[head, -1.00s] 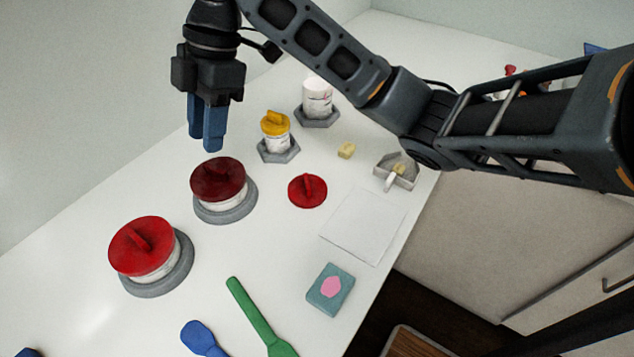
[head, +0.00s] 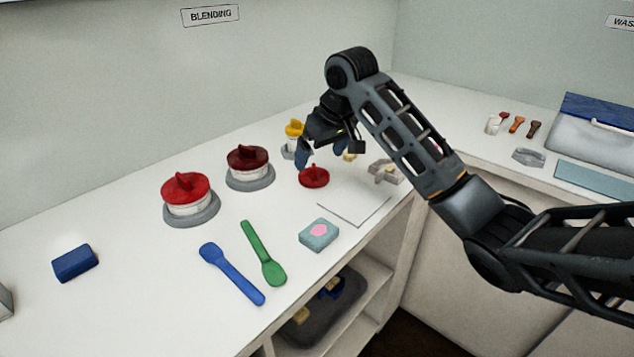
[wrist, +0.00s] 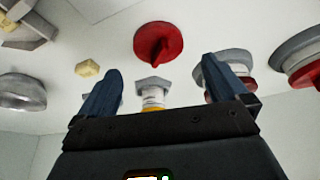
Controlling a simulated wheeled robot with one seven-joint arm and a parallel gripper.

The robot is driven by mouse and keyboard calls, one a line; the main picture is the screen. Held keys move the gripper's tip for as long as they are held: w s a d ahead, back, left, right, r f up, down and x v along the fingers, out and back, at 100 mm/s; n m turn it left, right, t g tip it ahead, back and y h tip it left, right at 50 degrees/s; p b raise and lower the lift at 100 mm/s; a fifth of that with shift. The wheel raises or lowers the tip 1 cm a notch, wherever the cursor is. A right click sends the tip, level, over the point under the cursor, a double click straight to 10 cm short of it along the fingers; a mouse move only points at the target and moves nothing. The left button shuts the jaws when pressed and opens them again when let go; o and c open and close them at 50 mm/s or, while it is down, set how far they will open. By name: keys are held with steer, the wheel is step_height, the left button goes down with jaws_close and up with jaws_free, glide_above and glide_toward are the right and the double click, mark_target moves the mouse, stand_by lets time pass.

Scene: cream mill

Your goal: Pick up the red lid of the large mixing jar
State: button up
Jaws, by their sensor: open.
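A large white jar with a bright red lid (head: 186,186) stands on a round grey base (head: 192,216) at the left. The lid is on it and has a raised grip. A similar jar with a dark red lid (head: 248,158) stands to its right. A separate flat red lid (head: 314,176) with a raised grip lies on the counter; it also shows in the wrist view (wrist: 158,43). My gripper (head: 321,162) is open and empty close to this loose lid, right of both large jars. Its two blue fingers (wrist: 160,66) show apart in the wrist view.
A yellow-lidded jar (head: 294,130) is behind my gripper, partly hidden. A white sheet (head: 354,205), a teal block with a pink patch (head: 319,235), green (head: 262,252) and blue spatulas (head: 232,274) lie in front. A blue block (head: 75,263) lies left. Counter between it and the jars is clear.

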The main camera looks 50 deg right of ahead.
mark_target(314, 168)
steer(key=shift+p+x, duration=0.35)
steer(key=shift+x, duration=2.85)
steer(key=shift+w+d+r, duration=0.1)
steer(key=shift+d, duration=0.1)
steer(key=shift+c, duration=0.5)
steer(key=c, duration=0.8)
steer(key=shift+r, duration=0.1)
